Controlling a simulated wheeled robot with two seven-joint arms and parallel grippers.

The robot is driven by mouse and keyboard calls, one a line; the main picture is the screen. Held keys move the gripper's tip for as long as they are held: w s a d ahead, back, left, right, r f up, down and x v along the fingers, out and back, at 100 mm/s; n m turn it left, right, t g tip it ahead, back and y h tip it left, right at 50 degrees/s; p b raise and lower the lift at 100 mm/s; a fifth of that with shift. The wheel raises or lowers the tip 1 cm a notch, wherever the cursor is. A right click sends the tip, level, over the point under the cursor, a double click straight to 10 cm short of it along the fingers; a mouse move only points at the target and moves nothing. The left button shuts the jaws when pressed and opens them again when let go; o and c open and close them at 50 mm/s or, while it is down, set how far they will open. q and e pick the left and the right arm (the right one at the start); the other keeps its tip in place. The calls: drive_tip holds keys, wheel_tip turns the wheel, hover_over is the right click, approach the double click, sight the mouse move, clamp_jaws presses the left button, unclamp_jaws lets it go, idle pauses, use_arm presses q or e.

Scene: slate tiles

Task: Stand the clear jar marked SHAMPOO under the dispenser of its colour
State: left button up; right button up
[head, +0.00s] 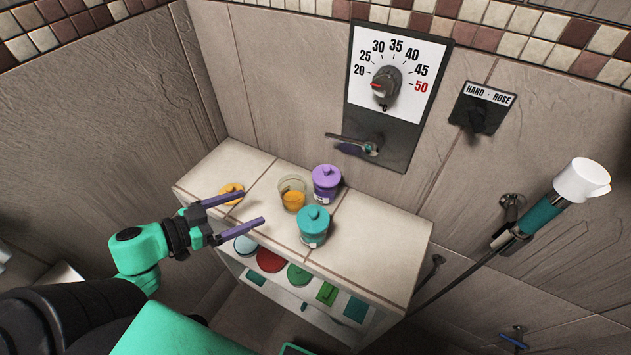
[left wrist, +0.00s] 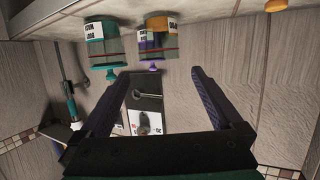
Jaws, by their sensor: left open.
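On the tiled bench stand an open clear jar with orange contents (head: 293,200), a purple-lidded jar (head: 326,184) behind it and a teal-lidded jar (head: 313,226) in front. An orange lid (head: 231,190) lies on the bench to the left. My left gripper (head: 253,208) is open and empty, left of the open jar, its fingers pointing toward the jars. In the left wrist view, upside down, the teal-lidded jar (left wrist: 105,45) and the orange-filled jar (left wrist: 158,40) show ahead of the fingers (left wrist: 160,76). I cannot read SHAMPOO on any label, and I make out no dispenser. My right gripper is not in view.
The bench (head: 375,245) is bare on its right side. Coloured round and square items (head: 298,274) lie on the shelf below. The wall behind has a temperature dial panel (head: 398,85) with a lever (head: 350,143). A hand shower (head: 580,180) hangs at the right.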

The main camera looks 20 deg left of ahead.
sight(302, 187)
use_arm(q)
drive_tip(key=x, duration=1.3)
drive_tip(key=shift+w, duration=0.45)
drive_tip(key=shift+w+d+f, duration=0.15)
drive_tip(key=shift+w+f, duration=0.1)
drive_tip(key=shift+w, duration=0.05)
drive_tip(key=shift+s+r, duration=0.1)
drive_tip(key=c, duration=1.5)
drive_tip(key=shift+r, duration=0.1)
